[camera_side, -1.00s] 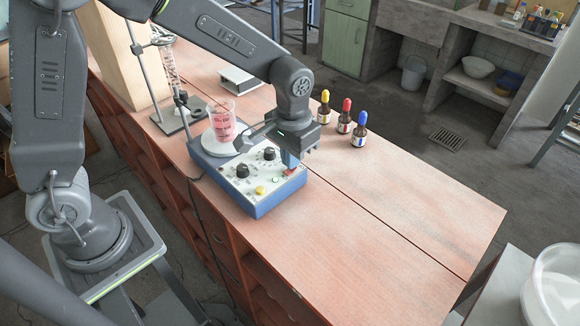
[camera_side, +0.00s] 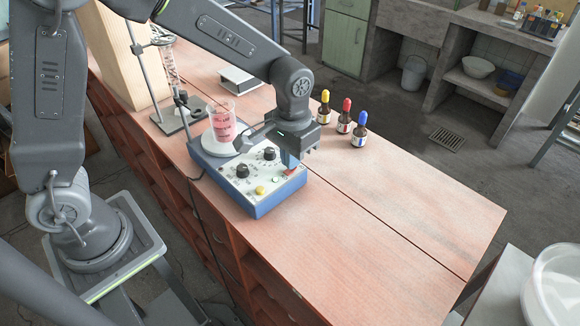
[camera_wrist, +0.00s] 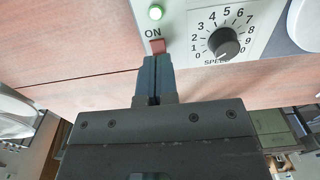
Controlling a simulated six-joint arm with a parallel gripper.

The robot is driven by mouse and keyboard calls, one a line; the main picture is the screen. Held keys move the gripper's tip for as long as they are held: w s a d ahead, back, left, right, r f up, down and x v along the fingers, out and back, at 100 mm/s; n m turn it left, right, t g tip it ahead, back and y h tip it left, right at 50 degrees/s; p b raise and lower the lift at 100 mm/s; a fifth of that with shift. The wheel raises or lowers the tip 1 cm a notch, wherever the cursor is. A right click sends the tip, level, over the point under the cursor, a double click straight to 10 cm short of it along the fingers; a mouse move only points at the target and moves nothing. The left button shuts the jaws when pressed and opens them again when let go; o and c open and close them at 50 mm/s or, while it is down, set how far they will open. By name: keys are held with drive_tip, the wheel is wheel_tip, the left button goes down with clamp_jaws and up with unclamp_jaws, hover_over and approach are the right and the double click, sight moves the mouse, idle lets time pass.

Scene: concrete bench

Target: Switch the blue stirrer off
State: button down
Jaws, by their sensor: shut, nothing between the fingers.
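The blue stirrer (camera_side: 262,207) stands on the bench with a white control panel, two black knobs and a yellow button. A beaker of pink liquid (camera_side: 222,124) stands on its white plate. Its red rocker switch (camera_wrist: 157,46), beside the word ON, shows in the wrist view. My gripper (camera_side: 290,166) is shut and empty, pointing down over the panel's right end. In the wrist view its blue fingertips (camera_wrist: 153,62) are right at the switch's near edge; I cannot tell whether they touch it.
Three dropper bottles with yellow (camera_side: 325,110), red (camera_side: 345,118) and blue (camera_side: 359,130) caps stand to the right behind my gripper. A retort stand (camera_side: 160,100) is at the left. The bench's front right is clear.

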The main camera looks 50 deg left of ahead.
drive_tip(key=shift+r, duration=3.05)
drive_tip(key=shift+r, duration=0.1)
drive_tip(key=s+a+r+t, duration=0.2)
drive_tip(key=s+a+r, duration=0.2)
drive_tip(key=s, duration=0.4)
drive_tip(key=s+a+r+t, duration=0.3)
drive_tip(key=s+a+r, duration=0.1)
drive_tip(key=s, duration=0.5)
drive_tip(key=shift+a+t, duration=0.3)
drive_tip(key=shift+a, duration=0.15)
drive_tip(key=shift+r, duration=0.1)
